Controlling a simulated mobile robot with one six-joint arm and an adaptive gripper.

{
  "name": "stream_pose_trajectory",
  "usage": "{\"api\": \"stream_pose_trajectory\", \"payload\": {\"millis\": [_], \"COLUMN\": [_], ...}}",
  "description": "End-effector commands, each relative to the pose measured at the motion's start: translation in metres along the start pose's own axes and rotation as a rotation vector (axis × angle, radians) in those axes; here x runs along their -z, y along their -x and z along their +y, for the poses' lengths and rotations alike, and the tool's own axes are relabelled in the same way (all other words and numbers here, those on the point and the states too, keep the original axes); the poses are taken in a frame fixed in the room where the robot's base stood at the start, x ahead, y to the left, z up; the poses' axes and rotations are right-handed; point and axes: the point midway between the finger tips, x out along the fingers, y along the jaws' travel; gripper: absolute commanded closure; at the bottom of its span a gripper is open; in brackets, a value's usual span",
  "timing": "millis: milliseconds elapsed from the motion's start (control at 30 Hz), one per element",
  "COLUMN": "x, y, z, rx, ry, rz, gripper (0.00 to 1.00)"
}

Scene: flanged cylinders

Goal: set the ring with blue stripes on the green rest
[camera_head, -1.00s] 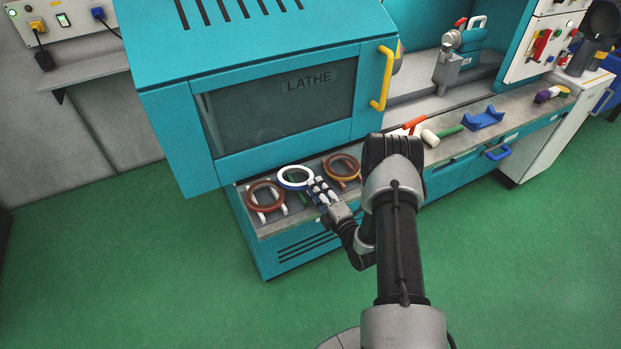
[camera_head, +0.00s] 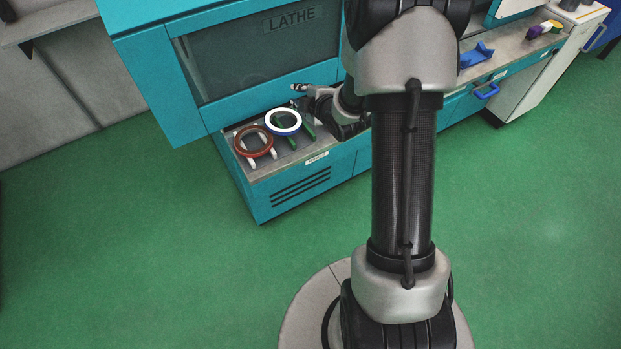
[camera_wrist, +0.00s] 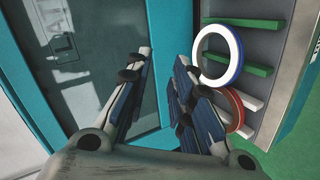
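A white ring with blue on its outer side (camera_head: 283,122) lies at the front left of the lathe bench; separate stripes are too small to tell. It also shows in the wrist view (camera_wrist: 197,58). It overlaps the green bars of the rest (camera_wrist: 255,70) and appears to lie on them. My gripper (camera_head: 295,95) is beyond the ring in the head view, close to the lathe front. Its fingers (camera_wrist: 163,58) are apart in the wrist view with nothing between them.
A red-brown ring (camera_head: 255,142) lies on white bars left of the white ring; part of it shows in the wrist view (camera_wrist: 236,106). The lathe front (camera_head: 265,75) stands close behind my gripper. A blue cradle (camera_head: 477,54) sits farther right. My arm hides the bench middle.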

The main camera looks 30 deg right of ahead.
Motion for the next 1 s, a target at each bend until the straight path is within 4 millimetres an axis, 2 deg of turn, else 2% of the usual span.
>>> {"api": "stream_pose_trajectory", "payload": {"millis": [33, 133, 267, 367, 467, 600, 700, 833, 900, 1000], "x": [0.013, 0.030, 0.054, 0.072, 0.090, 0.113, 0.125, 0.133, 0.135, 0.137], "y": [0.016, 0.051, 0.107, 0.156, 0.208, 0.282, 0.327, 0.368, 0.381, 0.389], "z": [0.019, 0.037, 0.049, 0.047, 0.036, 0.007, -0.017, -0.043, -0.052, -0.058], "rx": [0.020, 0.075, 0.136, 0.181, 0.229, 0.306, 0.363, 0.421, 0.442, 0.455], "ry": [-0.047, -0.177, -0.367, -0.525, -0.687, -0.906, -1.034, -1.140, -1.173, -1.194], "rz": [-0.030, -0.106, -0.202, -0.270, -0.335, -0.419, -0.472, -0.527, -0.547, -0.561], "gripper": [0.79, 0.79, 0.79, 0.79, 0.79, 0.79, 0.79, 0.79, 0.79, 0.79]}}
